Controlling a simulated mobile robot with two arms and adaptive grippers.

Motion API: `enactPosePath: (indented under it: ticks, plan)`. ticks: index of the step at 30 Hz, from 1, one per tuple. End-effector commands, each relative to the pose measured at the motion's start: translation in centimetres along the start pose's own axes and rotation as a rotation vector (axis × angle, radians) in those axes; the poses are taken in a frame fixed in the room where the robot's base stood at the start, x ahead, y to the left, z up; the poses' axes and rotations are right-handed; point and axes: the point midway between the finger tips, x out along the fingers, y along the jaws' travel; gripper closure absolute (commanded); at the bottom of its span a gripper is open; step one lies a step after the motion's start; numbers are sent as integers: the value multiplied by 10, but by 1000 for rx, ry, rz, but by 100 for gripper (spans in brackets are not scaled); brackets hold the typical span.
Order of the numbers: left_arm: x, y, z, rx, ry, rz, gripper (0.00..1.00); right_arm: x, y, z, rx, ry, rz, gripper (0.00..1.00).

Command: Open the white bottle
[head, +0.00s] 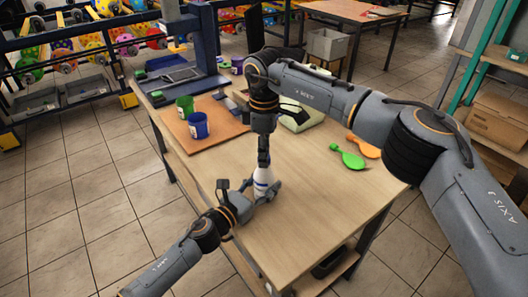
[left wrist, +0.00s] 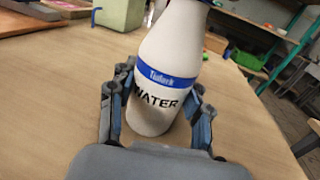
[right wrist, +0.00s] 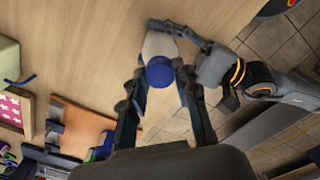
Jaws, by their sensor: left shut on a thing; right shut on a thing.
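The white bottle (head: 263,182) stands on the wooden table, near its front edge. In the left wrist view the bottle (left wrist: 172,48) is tilted in the picture and bears a blue band and the word WATER. My left gripper (head: 257,190) is shut around its lower body, a finger on each side. My right gripper (head: 263,158) points down from above and is shut on the bottle's top. In the right wrist view the round blue cap (right wrist: 160,72) lies between the right fingertips. The cap is mostly hidden in the head view.
A blue cup (head: 198,127) and a green cup (head: 185,105) stand on a brown board at the table's left. A tray of tools is behind. The table's front is clear.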

Motion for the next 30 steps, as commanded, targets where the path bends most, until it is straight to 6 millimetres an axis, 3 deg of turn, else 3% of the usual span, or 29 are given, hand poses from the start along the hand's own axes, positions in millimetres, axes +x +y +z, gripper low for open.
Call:
enactPosePath:
  ticks: [30]
  plan:
    - [0,-1,-1,3,1,-2,100,-2,0,-1,-1984,-5,7,100]
